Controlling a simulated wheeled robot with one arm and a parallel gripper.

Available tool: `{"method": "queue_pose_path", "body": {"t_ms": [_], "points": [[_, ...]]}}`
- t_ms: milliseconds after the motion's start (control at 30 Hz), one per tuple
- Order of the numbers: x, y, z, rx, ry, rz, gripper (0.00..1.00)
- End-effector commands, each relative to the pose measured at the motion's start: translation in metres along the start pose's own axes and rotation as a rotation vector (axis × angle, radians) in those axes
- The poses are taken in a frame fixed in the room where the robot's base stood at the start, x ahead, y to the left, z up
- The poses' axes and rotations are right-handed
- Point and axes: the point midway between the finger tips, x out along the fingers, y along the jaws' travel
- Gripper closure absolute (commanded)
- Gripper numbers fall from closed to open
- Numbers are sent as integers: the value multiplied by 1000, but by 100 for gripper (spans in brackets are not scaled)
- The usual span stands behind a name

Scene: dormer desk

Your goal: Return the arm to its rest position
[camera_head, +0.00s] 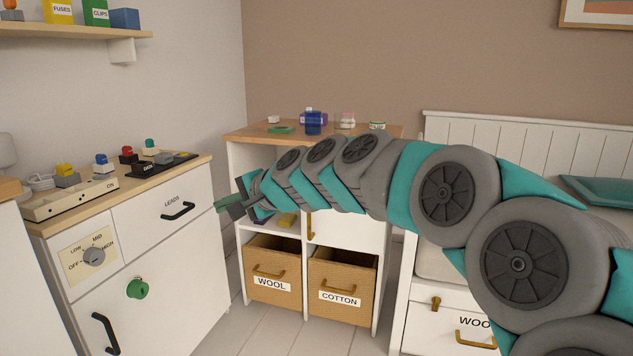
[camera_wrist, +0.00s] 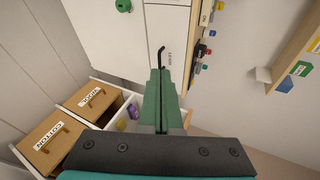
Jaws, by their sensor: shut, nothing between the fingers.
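My gripper (camera_head: 222,206) is at the left end of my outstretched arm in the head view, in the air between the white cabinet (camera_head: 150,240) and the cubby shelf (camera_head: 236,160). Its green fingers are together with nothing between them. In the wrist view the gripper (camera_wrist: 159,78) points toward the cabinet front, near the LEADS drawer (camera_wrist: 168,45). My arm reaches from the right side of the head view across the front of the shelf and hides part of it.
WOOL (camera_head: 272,272) and COTTON (camera_head: 342,290) baskets fill the lower cubbies. Small boxes and a blue cup (camera_head: 313,123) stand on the shelf top. A power strip (camera_head: 70,198) lies on the cabinet. A white bed (camera_head: 520,140) stands right. Some floor (camera_head: 270,330) is clear.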

Motion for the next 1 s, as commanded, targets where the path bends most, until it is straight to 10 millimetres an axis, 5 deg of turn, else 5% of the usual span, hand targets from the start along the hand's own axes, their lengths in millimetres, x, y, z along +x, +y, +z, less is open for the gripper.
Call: {"method": "queue_pose_path", "body": {"t_ms": [300, 600, 800, 1000], "points": [[-124, 166, 61, -373, -137, 473, 100], [-261, 312, 102, -487, -298, 889, 100], [-336, 373, 133, -466, -408, 1075, 100], [-363, 393, 146, -451, -452, 1138, 100]]}}
